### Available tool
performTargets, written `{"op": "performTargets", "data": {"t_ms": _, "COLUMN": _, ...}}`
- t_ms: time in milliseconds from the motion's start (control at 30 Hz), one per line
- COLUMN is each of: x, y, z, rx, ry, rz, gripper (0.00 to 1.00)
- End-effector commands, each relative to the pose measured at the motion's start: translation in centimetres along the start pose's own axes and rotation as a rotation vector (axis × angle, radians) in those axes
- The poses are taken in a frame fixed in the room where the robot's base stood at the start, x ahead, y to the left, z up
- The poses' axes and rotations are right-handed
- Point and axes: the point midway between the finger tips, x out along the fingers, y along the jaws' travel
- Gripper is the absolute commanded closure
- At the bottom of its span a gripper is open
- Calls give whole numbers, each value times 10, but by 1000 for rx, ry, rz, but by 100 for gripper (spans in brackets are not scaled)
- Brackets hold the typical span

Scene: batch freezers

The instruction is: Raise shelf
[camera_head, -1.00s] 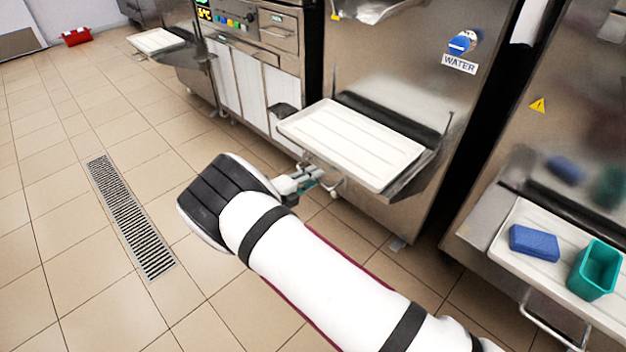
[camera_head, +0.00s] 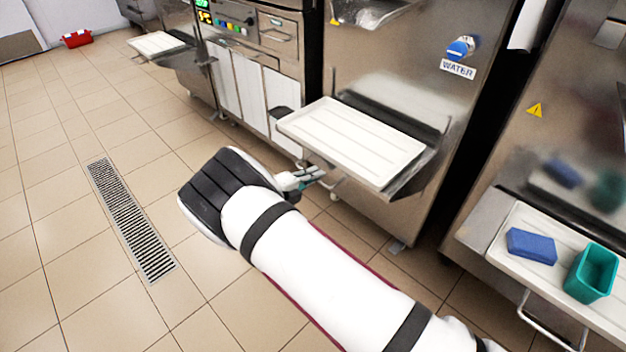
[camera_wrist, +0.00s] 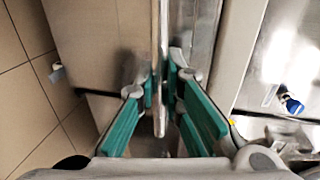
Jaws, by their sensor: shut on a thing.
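The shelf (camera_head: 352,145) is a white ribbed tray in a metal frame on the front of the middle steel freezer. It juts out and looks about level, with nothing on it. My gripper (camera_head: 312,176) is at the shelf's near left edge, just below the tray. In the wrist view its green-padded fingers (camera_wrist: 164,88) are closed on a thin metal bar (camera_wrist: 163,45), which appears to be the shelf's handle. The exact contact is partly hidden and blurred.
On the right, another freezer's shelf (camera_head: 487,247) holds a blue sponge (camera_head: 531,246) and a green container (camera_head: 592,272). A blue water knob (camera_head: 460,48) is above the middle shelf. The tiled floor at left is open, with a drain grate (camera_head: 130,220). A red box (camera_head: 76,38) lies far off.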

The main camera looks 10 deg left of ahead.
Motion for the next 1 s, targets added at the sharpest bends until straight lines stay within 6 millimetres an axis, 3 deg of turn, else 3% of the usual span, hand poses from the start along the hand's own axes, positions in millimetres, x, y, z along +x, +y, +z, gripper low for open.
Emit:
{"op": "performTargets", "data": {"t_ms": 33, "x": -5, "y": -22, "z": 1, "rx": 5, "ry": 0, "rz": -6, "gripper": 100}}
{"op": "performTargets", "data": {"t_ms": 200, "x": -14, "y": -64, "z": 0, "rx": 5, "ry": 0, "rz": -7, "gripper": 100}}
{"op": "performTargets", "data": {"t_ms": 400, "x": -21, "y": -96, "z": 1, "rx": 5, "ry": -2, "rz": -6, "gripper": 100}}
{"op": "performTargets", "data": {"t_ms": 800, "x": -22, "y": -103, "z": 2, "rx": 4, "ry": -2, "rz": -10, "gripper": 100}}
{"op": "performTargets", "data": {"t_ms": 900, "x": -22, "y": -103, "z": 2, "rx": 5, "ry": -3, "rz": -10, "gripper": 73}}
{"op": "performTargets", "data": {"t_ms": 1000, "x": -22, "y": -102, "z": 2, "rx": 4, "ry": -2, "rz": -9, "gripper": 71}}
